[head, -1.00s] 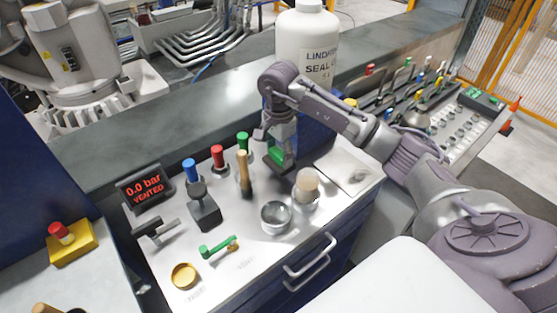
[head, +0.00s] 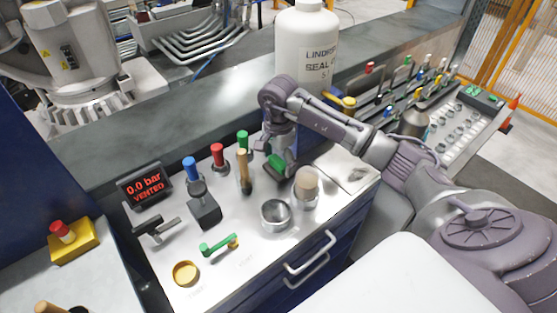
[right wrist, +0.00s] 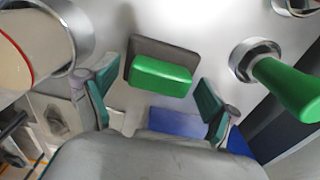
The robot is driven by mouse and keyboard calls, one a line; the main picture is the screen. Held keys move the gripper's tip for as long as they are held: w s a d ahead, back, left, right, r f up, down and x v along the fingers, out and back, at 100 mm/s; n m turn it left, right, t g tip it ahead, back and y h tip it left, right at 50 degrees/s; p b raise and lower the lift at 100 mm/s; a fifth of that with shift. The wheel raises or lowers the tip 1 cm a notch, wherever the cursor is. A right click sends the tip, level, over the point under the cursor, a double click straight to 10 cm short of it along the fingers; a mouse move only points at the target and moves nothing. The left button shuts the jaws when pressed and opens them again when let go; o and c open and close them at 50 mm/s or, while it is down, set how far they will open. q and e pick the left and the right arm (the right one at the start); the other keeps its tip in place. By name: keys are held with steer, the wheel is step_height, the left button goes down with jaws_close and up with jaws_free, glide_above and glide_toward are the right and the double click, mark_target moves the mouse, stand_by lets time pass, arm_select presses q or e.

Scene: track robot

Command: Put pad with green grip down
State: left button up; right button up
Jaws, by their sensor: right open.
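The pad with the green grip (head: 277,163) is at the back of the silver bench top, its dark base seeming to lie flat on it. In the right wrist view its green grip (right wrist: 161,76) and dark base show ahead of the fingers. My right gripper (right wrist: 152,98) is open, one finger on each side of the pad, with visible gaps to the grip. In the head view the right gripper (head: 279,148) is just above the pad and partly hides it. My left gripper is not in view.
Green-, red- and blue-topped posts and a wooden-handled tool (head: 243,170) stand left of the pad. A beige-topped cylinder (head: 306,187) and a metal cup (head: 276,215) stand in front. A large white bottle (head: 307,50) stands behind. A light plate (head: 347,170) lies to the right.

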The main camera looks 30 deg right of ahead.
mark_target(279, 161)
steer(key=shift+r, duration=0.3)
step_height(279, 161, up, 12)
steer(key=b, duration=0.2)
steer(key=shift+f, duration=0.15)
steer(key=shift+f, duration=0.1)
stand_by(0.3)
